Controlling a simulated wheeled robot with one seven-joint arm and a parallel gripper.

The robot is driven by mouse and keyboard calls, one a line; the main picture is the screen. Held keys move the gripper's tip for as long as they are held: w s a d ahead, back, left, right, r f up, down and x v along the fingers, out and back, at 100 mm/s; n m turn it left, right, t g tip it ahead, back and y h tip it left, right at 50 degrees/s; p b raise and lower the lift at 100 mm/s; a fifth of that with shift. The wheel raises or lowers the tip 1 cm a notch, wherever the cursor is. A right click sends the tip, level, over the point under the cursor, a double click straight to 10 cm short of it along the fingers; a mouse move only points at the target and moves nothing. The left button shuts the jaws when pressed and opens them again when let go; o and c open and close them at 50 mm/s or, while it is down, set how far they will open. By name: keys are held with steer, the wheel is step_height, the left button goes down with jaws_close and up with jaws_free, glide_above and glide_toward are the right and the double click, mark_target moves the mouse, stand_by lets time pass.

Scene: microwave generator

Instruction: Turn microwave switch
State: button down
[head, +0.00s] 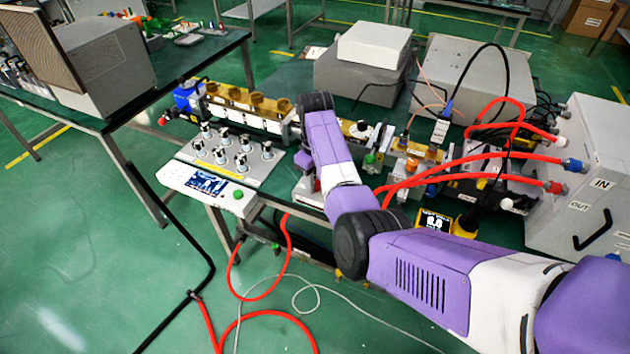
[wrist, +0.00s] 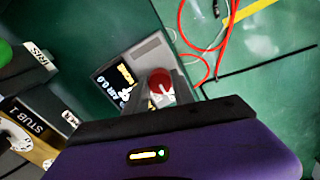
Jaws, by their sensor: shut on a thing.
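My gripper (wrist: 163,90) is shut on a round red knob (wrist: 159,79), with one finger on each side of it. The knob, which I take to be the microwave switch, sits at the edge of a grey control box (wrist: 153,50). The box has a dark display (wrist: 118,84) with yellow and white characters. The fingers hide part of the knob, so its turned angle cannot be told.
A panel with several black-and-white knobs (head: 236,158) stands left of my arm on the bench. Red hoses (head: 470,160) run right to a grey cabinet (head: 575,185). A yellow meter (head: 433,222) sits close to my arm. A red cable (head: 268,285) hangs to the floor.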

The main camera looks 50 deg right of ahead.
steer(key=shift+r, duration=0.1)
steer(key=m+p, duration=0.2)
steer(key=m, duration=0.3)
steer(key=shift+m, duration=0.4)
steer(key=m+p, duration=0.1)
steer(key=m, duration=0.4)
steer(key=shift+m, duration=0.3)
steer(key=shift+w, duration=0.1)
steer(key=c, duration=1.3)
jaws_free()
steer(key=shift+c, duration=0.2)
steer(key=shift+r+b, duration=0.4)
steer(key=shift+r, duration=3.5)
